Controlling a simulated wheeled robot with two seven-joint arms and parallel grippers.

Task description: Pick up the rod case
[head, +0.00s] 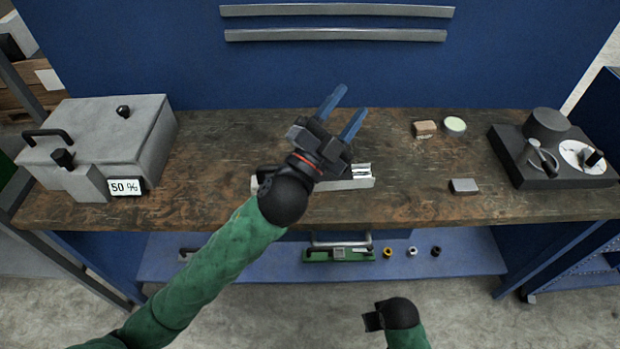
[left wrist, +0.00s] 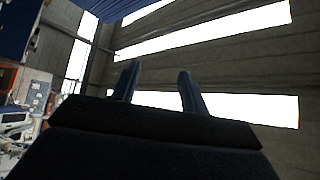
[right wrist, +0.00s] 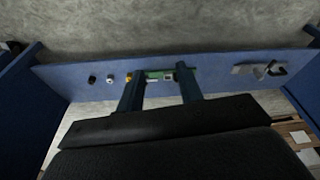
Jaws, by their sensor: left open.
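A long, low silvery case (head: 357,181) lies on the wooden bench top, probably the rod case. My left forearm and gripper cover its middle, and a dark handle-like part shows at its left end. My left gripper (head: 352,100) is open and empty above the bench, its blue fingers pointing to the back right; the left wrist view shows the fingers (left wrist: 158,72) apart against walls and bright windows. My right gripper is low in front of the bench; its fingers (right wrist: 160,82) are apart in the right wrist view, facing the lower shelf, with nothing between them.
A grey box with a 50 % display (head: 126,187) stands at the left. A dark instrument base (head: 540,180) stands at the right. Small blocks (head: 425,129) and a round pale disc (head: 455,125) lie between. The lower shelf holds a green board (head: 312,255) and small rings.

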